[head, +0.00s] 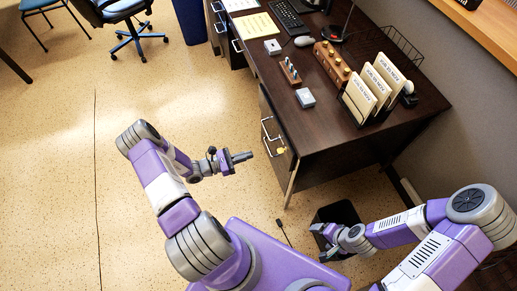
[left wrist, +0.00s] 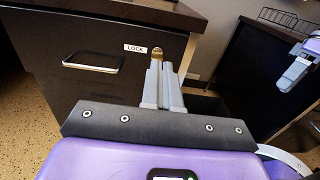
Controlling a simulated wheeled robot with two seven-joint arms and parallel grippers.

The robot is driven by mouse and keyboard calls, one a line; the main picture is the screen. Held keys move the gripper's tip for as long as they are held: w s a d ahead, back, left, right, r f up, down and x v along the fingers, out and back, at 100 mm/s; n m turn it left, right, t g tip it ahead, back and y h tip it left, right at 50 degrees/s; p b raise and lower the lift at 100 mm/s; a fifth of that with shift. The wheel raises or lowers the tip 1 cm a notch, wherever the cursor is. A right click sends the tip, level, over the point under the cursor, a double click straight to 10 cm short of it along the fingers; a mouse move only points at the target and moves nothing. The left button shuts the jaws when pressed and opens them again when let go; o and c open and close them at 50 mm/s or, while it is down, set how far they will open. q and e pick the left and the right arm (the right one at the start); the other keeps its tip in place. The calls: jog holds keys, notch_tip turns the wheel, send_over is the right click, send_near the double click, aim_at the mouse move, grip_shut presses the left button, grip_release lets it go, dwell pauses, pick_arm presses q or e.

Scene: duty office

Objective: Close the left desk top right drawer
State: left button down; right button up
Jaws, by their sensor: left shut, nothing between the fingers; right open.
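The dark desk (head: 330,125) stands at the right of centre in the head view. The drawer front (head: 271,117) at its near end has a metal handle (head: 266,130) and a yellow-gold lock (head: 281,150). In the left wrist view the dark drawer front (left wrist: 95,88) fills the left, with its handle (left wrist: 92,64) and a LOCK label (left wrist: 135,49). I cannot tell how far this drawer stands out. My left gripper (head: 246,157) is shut and empty, a little left of the drawer front. In the left wrist view its fingertips overlap the lock. My right gripper (head: 322,242) is open, low near the bin.
A black bin (head: 338,212) stands beside the desk's near end. A card holder (head: 370,88), keyboard (head: 287,18) and small items are on the desktop. A blue chair (head: 122,12) and blue bin (head: 190,20) are at the back. The floor left of the desk is clear.

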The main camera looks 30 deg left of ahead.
pick_arm(q)
jog(key=p, duration=0.1)
send_near(284, 138)
jog(key=x, duration=0.7)
jog(key=shift+s+d+r, duration=0.15)
jog(key=shift+s+r, duration=0.1)
pick_arm(e)
jog(key=shift+r, duration=0.5)
jog(key=shift+r, duration=0.1)
